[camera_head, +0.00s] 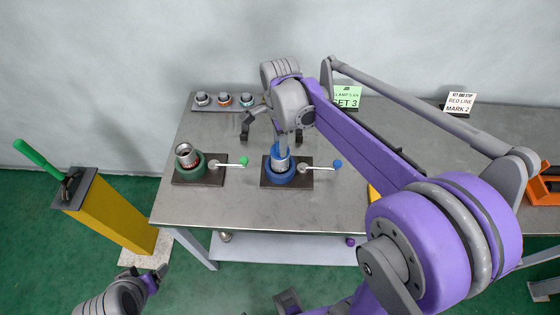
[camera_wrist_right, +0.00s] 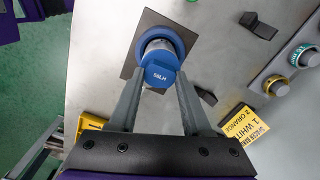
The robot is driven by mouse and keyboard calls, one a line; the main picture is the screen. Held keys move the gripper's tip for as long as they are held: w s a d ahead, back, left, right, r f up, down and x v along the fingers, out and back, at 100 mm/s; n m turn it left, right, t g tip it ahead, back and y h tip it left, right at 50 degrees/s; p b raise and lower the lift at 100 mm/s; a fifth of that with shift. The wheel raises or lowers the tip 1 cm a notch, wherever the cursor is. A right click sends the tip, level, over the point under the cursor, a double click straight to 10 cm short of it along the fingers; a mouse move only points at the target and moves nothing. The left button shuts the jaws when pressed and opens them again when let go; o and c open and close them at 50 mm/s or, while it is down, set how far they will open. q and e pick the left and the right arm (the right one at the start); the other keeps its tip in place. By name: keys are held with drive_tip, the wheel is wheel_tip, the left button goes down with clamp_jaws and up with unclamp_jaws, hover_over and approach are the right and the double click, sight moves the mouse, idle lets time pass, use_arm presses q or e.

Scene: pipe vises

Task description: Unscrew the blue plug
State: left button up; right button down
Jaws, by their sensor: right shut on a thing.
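In the head view my right gripper (camera_head: 280,147) reaches down over the vise, partly hiding the plug. My left gripper (camera_head: 154,277) is low at the left, away from the table; its jaws are unclear.
A green vise (camera_head: 189,172) holding a metal pipe stands left, with a green-knobbed lever (camera_head: 243,161). A strip with several ringed fittings (camera_head: 224,100) lies behind. Signs (camera_head: 459,104) stand at the back. A yellow post (camera_head: 110,215) with a green handle is left of the table.

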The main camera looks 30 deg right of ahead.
drive_tip(key=shift+c, duration=2.2)
unclamp_jaws()
drive_tip(key=shift+r+p, duration=0.65)
drive_tip(key=shift+r, duration=0.5)
drive_tip(key=shift+w+f, duration=0.1)
